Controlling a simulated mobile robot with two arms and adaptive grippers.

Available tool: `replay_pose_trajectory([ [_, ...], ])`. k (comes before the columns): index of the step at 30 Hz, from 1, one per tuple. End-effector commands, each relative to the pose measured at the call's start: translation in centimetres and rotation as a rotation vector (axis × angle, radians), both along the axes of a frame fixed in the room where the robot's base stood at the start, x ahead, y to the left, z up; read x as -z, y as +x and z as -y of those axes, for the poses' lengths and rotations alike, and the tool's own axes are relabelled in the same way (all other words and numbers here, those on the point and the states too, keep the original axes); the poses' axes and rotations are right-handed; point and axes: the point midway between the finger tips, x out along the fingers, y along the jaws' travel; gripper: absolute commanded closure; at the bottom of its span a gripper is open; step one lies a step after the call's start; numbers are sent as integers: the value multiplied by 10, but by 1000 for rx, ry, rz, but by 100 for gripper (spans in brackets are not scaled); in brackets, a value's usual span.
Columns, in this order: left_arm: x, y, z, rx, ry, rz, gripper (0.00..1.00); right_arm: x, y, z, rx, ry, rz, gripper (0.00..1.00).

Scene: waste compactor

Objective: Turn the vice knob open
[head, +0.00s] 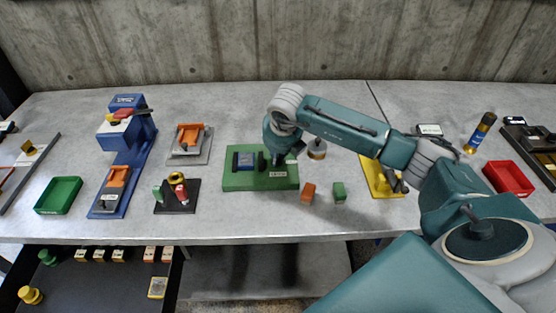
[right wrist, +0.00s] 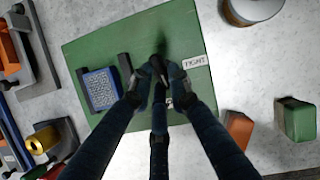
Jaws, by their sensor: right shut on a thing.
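The vice is a green base plate (head: 235,182) with dark upright jaws and a blue block (head: 245,160) between them, near the middle of the table. In the right wrist view the blue block (right wrist: 101,88) has a grey speckled face and sits left of my fingers. My right gripper (right wrist: 160,70) points down over the plate, its fingers closed together on the dark vice knob (right wrist: 158,62), which they mostly hide. A white label reading TIGHT (right wrist: 195,62) lies beside it. In the head view my right arm partly covers the plate's right side. My left gripper is not in view.
An orange block (head: 308,193) and a small green block (head: 339,191) lie right of the plate. A round metal-topped piece (head: 317,149) stands behind them. A black fixture (head: 176,203) is to the left, a yellow fixture (head: 378,180) to the right.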

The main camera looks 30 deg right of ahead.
Motion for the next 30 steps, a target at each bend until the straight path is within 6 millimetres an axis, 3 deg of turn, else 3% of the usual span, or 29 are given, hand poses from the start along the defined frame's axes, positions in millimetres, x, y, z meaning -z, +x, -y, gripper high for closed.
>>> replay_pose_trajectory([
  [12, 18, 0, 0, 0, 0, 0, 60, -1, 3, -2, 188, 1, 4, 100],
  [29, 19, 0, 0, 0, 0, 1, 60, -2, 3, -2, 214, 1, 3, 100],
  [30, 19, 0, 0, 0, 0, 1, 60, -2, 3, -2, 214, 1, 3, 75],
])
